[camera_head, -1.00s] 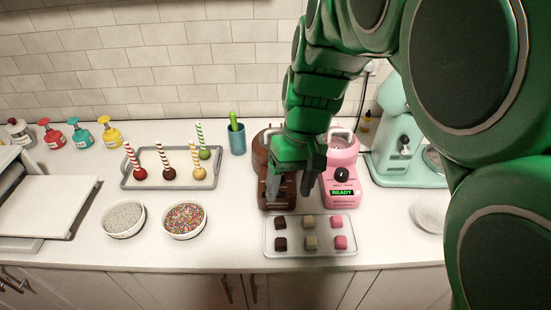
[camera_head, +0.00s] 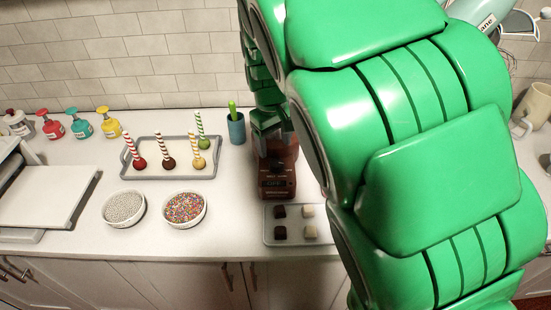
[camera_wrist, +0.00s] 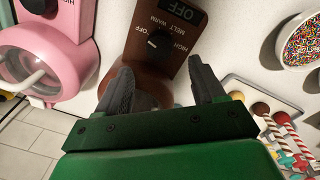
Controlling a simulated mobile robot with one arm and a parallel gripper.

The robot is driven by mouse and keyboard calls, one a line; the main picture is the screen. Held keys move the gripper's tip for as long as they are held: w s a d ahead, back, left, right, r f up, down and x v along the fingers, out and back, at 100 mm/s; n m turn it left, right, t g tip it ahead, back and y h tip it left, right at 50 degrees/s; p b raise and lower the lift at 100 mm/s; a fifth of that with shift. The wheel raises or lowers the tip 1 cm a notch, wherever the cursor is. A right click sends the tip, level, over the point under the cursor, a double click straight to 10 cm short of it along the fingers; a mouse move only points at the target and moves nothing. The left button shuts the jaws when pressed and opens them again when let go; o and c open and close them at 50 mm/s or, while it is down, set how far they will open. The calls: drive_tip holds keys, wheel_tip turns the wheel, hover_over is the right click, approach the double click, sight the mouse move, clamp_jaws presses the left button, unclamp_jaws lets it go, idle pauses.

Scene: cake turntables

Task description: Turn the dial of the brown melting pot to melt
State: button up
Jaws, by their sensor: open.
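The brown melting pot (camera_head: 276,193) stands on the counter, partly hidden by my arm in the head view. In the wrist view its front panel (camera_wrist: 183,45) shows a dark dial (camera_wrist: 159,42) ringed by OFF, WARM, MELT and HIGH. The dial's white mark points toward OFF, and the pot's display (camera_wrist: 172,7) reads OFF. My gripper (camera_wrist: 162,75) is open and empty, its fingers spread over the pot with the dial beyond the fingertips and between them. In the head view my gripper (camera_head: 268,127) is above the back part of the pot.
A pink melting pot (camera_wrist: 62,62) stands beside the brown one; my arm hides it in the head view. A chocolate tray (camera_head: 297,239) lies in front. A cake-pop tray (camera_head: 150,184), sprinkle bowls (camera_head: 185,208) and a blue cup (camera_head: 236,130) are to the left.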

sight(276, 162)
drive_tip(key=f, duration=0.6)
drive_tip(key=shift+w+d+f, duration=0.1)
drive_tip(key=shift+d+f, duration=0.1)
drive_tip(key=shift+f, duration=0.05)
drive_tip(key=c, duration=1.1)
drive_tip(key=shift+o, duration=0.2)
